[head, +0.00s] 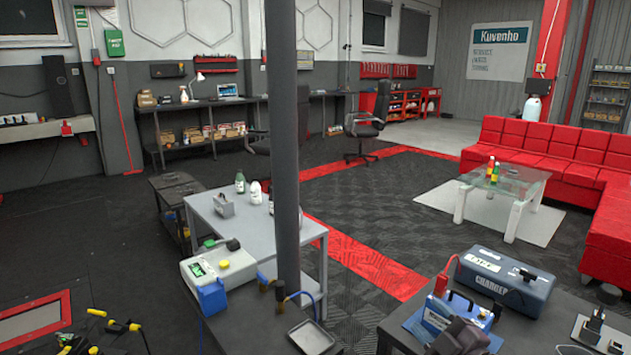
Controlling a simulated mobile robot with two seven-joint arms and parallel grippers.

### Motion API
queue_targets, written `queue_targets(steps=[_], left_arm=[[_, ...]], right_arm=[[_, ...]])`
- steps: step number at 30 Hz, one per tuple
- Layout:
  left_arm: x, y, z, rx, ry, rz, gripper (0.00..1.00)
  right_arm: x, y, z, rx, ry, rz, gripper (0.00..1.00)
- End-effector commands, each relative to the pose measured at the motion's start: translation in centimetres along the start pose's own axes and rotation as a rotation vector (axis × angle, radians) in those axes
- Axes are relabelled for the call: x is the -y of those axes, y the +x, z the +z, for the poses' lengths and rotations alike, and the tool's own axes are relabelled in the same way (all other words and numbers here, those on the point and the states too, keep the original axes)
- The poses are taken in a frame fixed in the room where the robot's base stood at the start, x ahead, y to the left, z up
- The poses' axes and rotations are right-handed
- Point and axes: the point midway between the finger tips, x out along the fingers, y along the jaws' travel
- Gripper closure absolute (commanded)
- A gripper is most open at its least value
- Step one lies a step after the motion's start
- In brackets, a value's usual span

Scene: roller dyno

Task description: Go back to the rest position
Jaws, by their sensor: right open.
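My right gripper (462,338) is at the bottom edge, right of centre. It is dark and partly cut off by the frame, and it is open with nothing seen between its fingers. It appears just in front of a blue and white battery (437,313) on the dark bench (398,342); I cannot tell if they touch. A red clamp (443,283) stands at the battery's back left. A grey-blue charger box (507,281) sits behind the battery. My left gripper is not in view.
A dark post (284,150) rises in the middle. Left of it, a device with a green display (212,266) and a blue box (212,297) stand by a grey table (248,225) with bottles. A metal tray (311,337) lies at bottom centre. Small black adapters (592,325) sit at right.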

Motion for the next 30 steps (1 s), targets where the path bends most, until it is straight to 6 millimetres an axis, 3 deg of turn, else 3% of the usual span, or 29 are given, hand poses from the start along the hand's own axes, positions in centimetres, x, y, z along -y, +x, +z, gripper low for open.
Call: queue_targets(steps=[3,9,15,21,25,30], left_arm=[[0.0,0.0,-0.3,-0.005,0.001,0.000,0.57],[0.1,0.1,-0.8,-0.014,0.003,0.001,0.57],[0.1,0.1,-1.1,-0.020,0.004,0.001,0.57],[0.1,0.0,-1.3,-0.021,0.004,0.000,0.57],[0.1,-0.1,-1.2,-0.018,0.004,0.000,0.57],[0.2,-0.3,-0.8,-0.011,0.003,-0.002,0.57]], right_arm=[[3.6,-3.9,2.6,0.172,0.239,-0.015,0.47],[9.3,-11.0,5.4,0.407,0.561,-0.032,0.47],[14.0,-18.7,6.6,0.575,0.780,-0.006,0.47],[17.9,-25.9,7.2,0.733,0.875,0.021,0.47],[19.5,-28.8,7.1,0.794,0.901,0.017,0.47],[20.1,-30.2,7.2,0.822,0.904,0.010,0.47]])
